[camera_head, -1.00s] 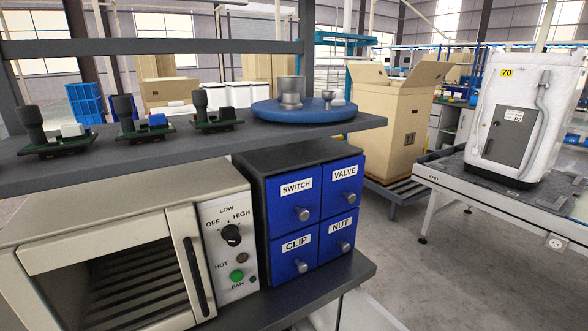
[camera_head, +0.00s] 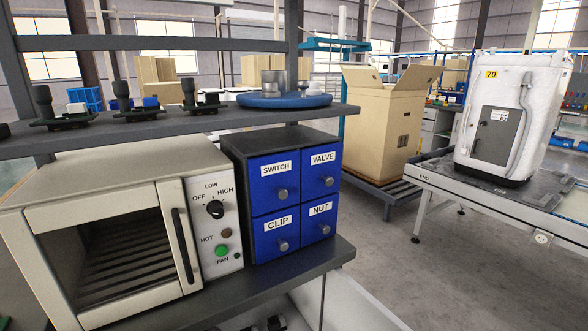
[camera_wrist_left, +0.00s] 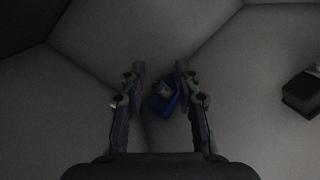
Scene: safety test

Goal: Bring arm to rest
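My left gripper (camera_wrist_left: 160,70) shows in the left wrist view, with its two dark fingers spread apart. A small blue thing with a greyish part (camera_wrist_left: 163,101) appears between and beyond the fingers, close to the right one. It looks apart from the left finger; whether it touches the right one is hard to tell. Neither gripper is seen in the head view, and my right gripper shows in no view.
A shelf (camera_head: 200,125) holds several circuit boards and a blue round tray (camera_head: 285,101) with metal parts. Below stand an oven (camera_head: 110,200) and a blue drawer cabinet (camera_head: 295,200). A cardboard box (camera_head: 385,125) and a white bag-like unit (camera_head: 515,115) stand right. A dark block (camera_wrist_left: 302,92) lies at the wrist view's right.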

